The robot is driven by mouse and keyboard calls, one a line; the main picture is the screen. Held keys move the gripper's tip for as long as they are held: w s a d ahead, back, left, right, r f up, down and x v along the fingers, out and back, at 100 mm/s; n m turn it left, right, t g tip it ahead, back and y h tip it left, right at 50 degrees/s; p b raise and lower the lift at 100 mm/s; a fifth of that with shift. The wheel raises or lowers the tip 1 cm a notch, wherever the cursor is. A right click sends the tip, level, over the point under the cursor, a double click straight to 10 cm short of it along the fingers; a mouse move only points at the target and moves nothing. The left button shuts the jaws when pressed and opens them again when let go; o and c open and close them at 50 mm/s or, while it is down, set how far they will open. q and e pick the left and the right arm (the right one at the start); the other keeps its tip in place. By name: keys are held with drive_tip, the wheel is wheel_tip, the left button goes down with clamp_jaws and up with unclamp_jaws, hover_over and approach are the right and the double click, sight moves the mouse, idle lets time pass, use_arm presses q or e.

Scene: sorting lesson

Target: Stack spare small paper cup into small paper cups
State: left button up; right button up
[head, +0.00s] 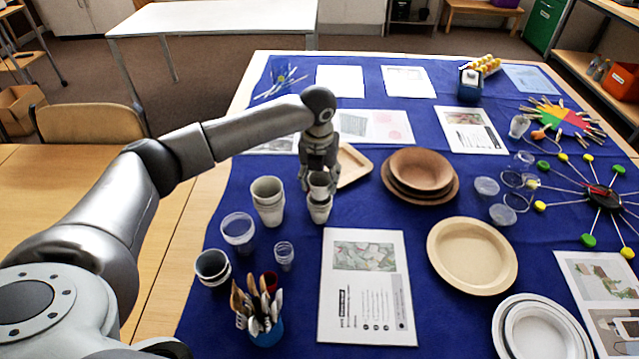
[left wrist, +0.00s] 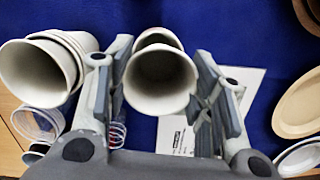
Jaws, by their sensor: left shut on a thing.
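My left gripper (head: 320,176) points down and is shut on the spare small paper cup (head: 321,187), a pale cup with its open mouth up. In the left wrist view the spare cup (left wrist: 160,82) lies between the two fingers of the gripper (left wrist: 162,95). The small paper cups (head: 319,211) stand upright on the blue cloth just below the held cup. Their rim shows partly behind it in the left wrist view (left wrist: 155,37). The held cup overlaps their mouth; I cannot tell how far inside it sits. My right gripper is in neither view.
A stack of larger paper cups (head: 268,207) stands close on the left. Clear plastic cups (head: 238,231) and a holder of wooden utensils (head: 264,328) are nearer. A wooden tray (head: 352,168) and brown bowls (head: 420,172) lie to the right. A printed sheet (head: 367,285) lies in front.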

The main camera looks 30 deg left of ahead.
sight(319, 188)
use_arm(q)
drive_tip(key=shift+f, duration=1.15)
drive_tip(key=shift+s+f, duration=0.1)
drive_tip(key=shift+f, duration=0.05)
drive_tip(key=shift+f, duration=0.3)
drive_tip(key=o, duration=0.7)
drive_tip(key=shift+c, duration=0.2)
drive_tip(key=shift+r, duration=0.1)
wheel_tip(319, 188, up, 13)
drive_tip(key=s, duration=0.1)
drive_tip(key=shift+s+d, duration=0.15)
drive_tip(key=shift+d, duration=0.05)
